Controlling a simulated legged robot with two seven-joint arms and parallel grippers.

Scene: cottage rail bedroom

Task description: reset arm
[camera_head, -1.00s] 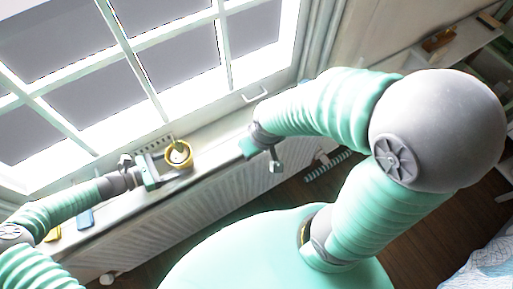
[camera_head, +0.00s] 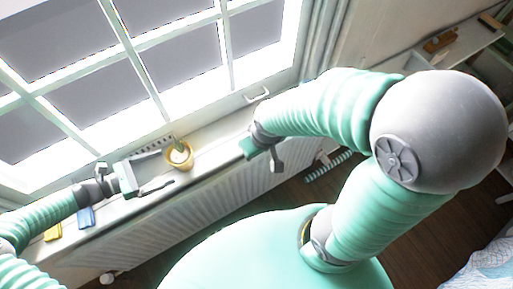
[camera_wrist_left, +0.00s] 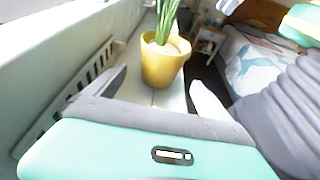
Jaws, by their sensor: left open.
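My left gripper (camera_head: 157,170) is open over the white windowsill, its fingers pointing toward a yellow pot with a green plant (camera_head: 180,155). In the left wrist view the pot (camera_wrist_left: 163,62) stands upright ahead of the open fingers (camera_wrist_left: 155,88), with a gap between it and them, and nothing is held. My right arm reaches from the right to the sill's right part. My right gripper (camera_head: 262,155) shows small and partly from the side; whether its jaws are open is unclear.
A blue item (camera_head: 86,217) and a yellow item (camera_head: 53,232) lie on the sill (camera_head: 215,140) at the left, close to my left arm. The window rises behind, and a radiator (camera_head: 200,205) is below. A bed (camera_wrist_left: 250,60) shows in the left wrist view.

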